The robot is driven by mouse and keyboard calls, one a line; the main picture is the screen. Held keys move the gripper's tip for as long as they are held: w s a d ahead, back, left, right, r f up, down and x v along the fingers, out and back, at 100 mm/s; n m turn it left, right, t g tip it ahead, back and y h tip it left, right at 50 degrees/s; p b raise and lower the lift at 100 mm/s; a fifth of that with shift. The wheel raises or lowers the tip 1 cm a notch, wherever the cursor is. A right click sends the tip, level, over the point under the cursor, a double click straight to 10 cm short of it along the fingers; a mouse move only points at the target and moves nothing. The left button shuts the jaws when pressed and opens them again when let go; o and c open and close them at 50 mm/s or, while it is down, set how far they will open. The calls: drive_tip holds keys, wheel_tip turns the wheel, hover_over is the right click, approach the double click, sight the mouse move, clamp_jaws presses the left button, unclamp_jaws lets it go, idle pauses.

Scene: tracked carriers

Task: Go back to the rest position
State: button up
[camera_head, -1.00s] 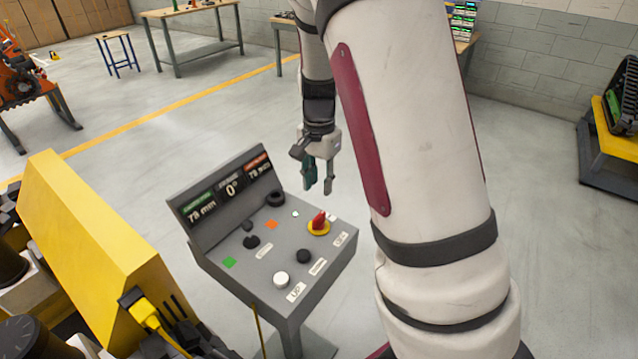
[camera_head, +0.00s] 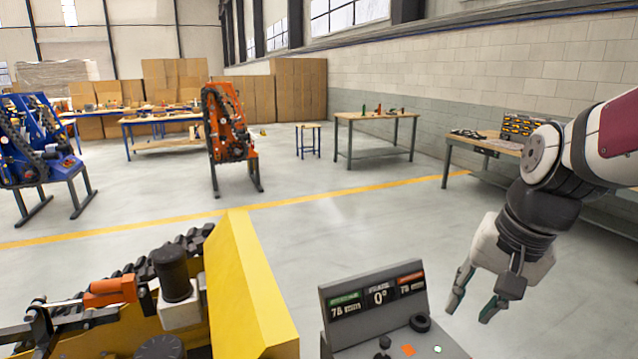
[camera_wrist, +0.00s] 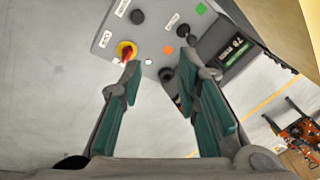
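My gripper (camera_head: 472,306) hangs at the right in the head view, fingers pointing down, to the right of the control console (camera_head: 345,331) and above the floor. In the wrist view my gripper (camera_wrist: 160,88) has its two teal-padded fingers spread apart with nothing between them. The console (camera_wrist: 98,42) lies beyond the fingertips there. Its red and yellow knob (camera_wrist: 126,50) shows near the left fingertip, apart from it as far as I can tell. In the head view only the console's display and upper panel show; the rest is cut off.
A yellow machine (camera_head: 250,285) with black tracks stands left of the console. An orange tracked carrier (camera_head: 229,135) and a blue one (camera_head: 40,145) stand farther back. A workbench (camera_head: 478,143) is behind my arm. The floor between is clear.

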drive_tip(key=s+a+r+n+t, duration=0.1)
drive_tip(key=s+a+r+n, duration=0.1)
drive_tip(key=s, duration=0.4)
drive_tip(key=s+a+r+n+t+h, duration=0.1)
drive_tip(key=s+r+n, duration=0.2)
drive_tip(key=s, duration=0.3)
drive_tip(key=shift+a+n+t, duration=0.35)
drive_tip(key=shift+n+t, duration=0.05)
drive_tip(key=shift+n, duration=0.3)
drive_tip(key=shift+r, duration=0.1)
